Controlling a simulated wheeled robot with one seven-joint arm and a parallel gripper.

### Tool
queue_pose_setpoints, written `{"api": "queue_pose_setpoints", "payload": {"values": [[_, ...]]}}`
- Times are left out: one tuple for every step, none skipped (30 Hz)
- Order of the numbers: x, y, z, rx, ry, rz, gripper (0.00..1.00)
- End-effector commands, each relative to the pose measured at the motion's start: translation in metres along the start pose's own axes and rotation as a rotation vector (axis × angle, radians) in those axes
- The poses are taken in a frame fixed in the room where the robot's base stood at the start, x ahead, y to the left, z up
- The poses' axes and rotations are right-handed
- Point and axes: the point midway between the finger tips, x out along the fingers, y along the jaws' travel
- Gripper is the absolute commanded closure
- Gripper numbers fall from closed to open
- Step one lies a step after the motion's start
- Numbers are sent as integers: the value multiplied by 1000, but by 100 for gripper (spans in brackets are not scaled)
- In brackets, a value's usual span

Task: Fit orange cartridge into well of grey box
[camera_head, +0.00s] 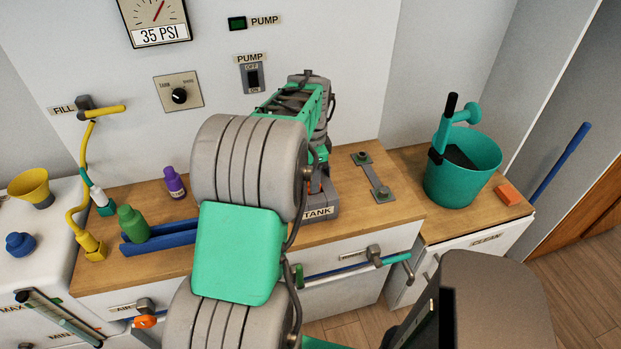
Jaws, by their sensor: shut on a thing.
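The grey box (325,203), labelled TANK, stands on the wooden counter, and my arm hides its left side. A small part of the orange cartridge (314,185) shows at the top of the grey box. My gripper (318,172) points down over the box, shut on the cartridge, with its fingers mostly hidden behind my arm. The well is hidden, so I cannot tell how deep the cartridge sits in it.
A grey link bar (375,180) lies right of the box. Further right stand a teal bucket (455,185) and an orange block (509,194). A blue tray (160,243), green bottle (132,222) and purple bottle (174,184) are to the left.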

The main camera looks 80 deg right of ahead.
Motion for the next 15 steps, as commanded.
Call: {"api": "queue_pose_setpoints", "payload": {"values": [[3,0,-1,2,2,-3,100],[5,-1,-1,1,2,-3,100],[6,-1,-1,1,3,-4,100],[6,-1,0,1,3,-4,100],[6,-1,0,1,3,-4,100],[5,-1,0,1,3,-4,100],[6,-1,0,0,3,-4,100],[6,-1,0,0,3,-3,58],[6,-1,0,0,2,-3,54],[6,-1,0,-1,2,-3,52],[6,-1,1,-1,2,-3,50],[6,-1,1,-2,2,-3,46],[6,-1,1,-2,2,-3,44],[6,-1,1,-3,2,-3,41],[6,-1,2,-3,2,-3,38]]}}
